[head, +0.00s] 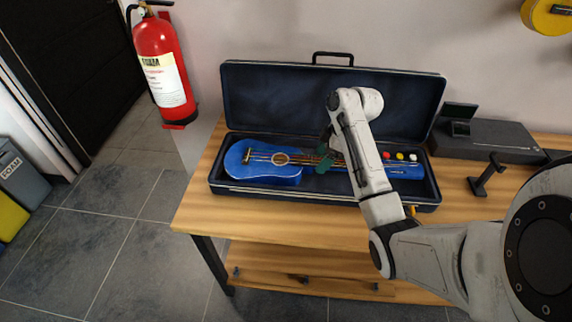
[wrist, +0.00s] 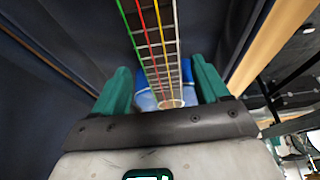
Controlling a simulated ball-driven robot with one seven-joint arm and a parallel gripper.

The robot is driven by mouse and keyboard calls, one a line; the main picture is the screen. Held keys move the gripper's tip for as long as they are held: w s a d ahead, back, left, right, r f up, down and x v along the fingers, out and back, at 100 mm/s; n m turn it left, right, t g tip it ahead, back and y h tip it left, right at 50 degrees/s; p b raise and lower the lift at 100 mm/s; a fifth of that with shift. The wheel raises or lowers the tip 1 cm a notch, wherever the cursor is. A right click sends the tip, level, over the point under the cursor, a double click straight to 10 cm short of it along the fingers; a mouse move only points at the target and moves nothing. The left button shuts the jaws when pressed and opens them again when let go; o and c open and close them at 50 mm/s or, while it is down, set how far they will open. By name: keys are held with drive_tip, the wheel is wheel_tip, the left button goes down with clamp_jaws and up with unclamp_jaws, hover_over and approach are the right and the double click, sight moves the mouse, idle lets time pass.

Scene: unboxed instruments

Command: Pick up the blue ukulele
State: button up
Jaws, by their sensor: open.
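The blue ukulele (head: 265,164) lies in an open dark blue case (head: 215,182), its body to the left and its neck running right. My gripper (head: 326,153) is at the neck, just right of the body, with green fingers. My arm hides part of the neck. In the wrist view, the open gripper (wrist: 157,88) has one finger on each side of the fretted neck (wrist: 158,50) with coloured strings. The blue body shows beyond the fingers. I cannot tell whether the fingers touch the neck.
The case stands on a wooden table (head: 205,200), its lid (head: 270,100) upright at the back. A dark box (head: 490,142) and a small black stand (head: 484,178) are on the right. A red fire extinguisher (head: 162,65) hangs at left. The table's front left is clear.

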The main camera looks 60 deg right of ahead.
drive_tip(key=shift+s+x, duration=0.1)
drive_tip(key=shift+x, duration=1.05)
drive_tip(key=shift+s+x, duration=0.15)
drive_tip(key=shift+x, duration=1.05)
drive_tip(key=c, duration=1.1)
drive_tip(key=shift+o, duration=0.2)
